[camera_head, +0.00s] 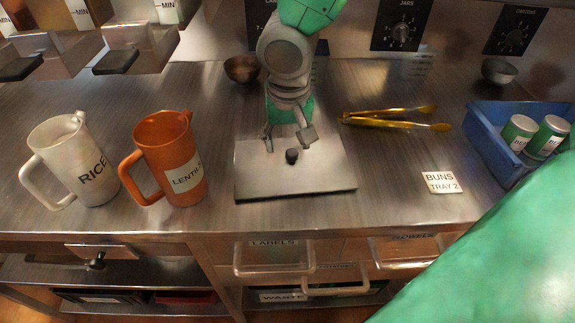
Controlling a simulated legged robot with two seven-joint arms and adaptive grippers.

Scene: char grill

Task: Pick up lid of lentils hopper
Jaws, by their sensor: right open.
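A flat, square metal lid (325,177) lies on the steel counter in the middle of the head view. It has a small black knob (292,157) near its centre. No label shows on it, so I cannot tell that it is the lentils hopper's lid. My right gripper (287,137) points down over the far part of the lid, just behind the knob. Its fingers are spread and hold nothing. I cannot tell whether a fingertip touches the lid. My left gripper is not in view.
An orange pitcher (158,150) labelled lentils and a white pitcher (70,150) labelled rice stand left of the lid. Yellow-handled tongs (395,120) lie to its right. A blue tray (490,145) holds cans at far right. A small bowl (240,69) sits behind.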

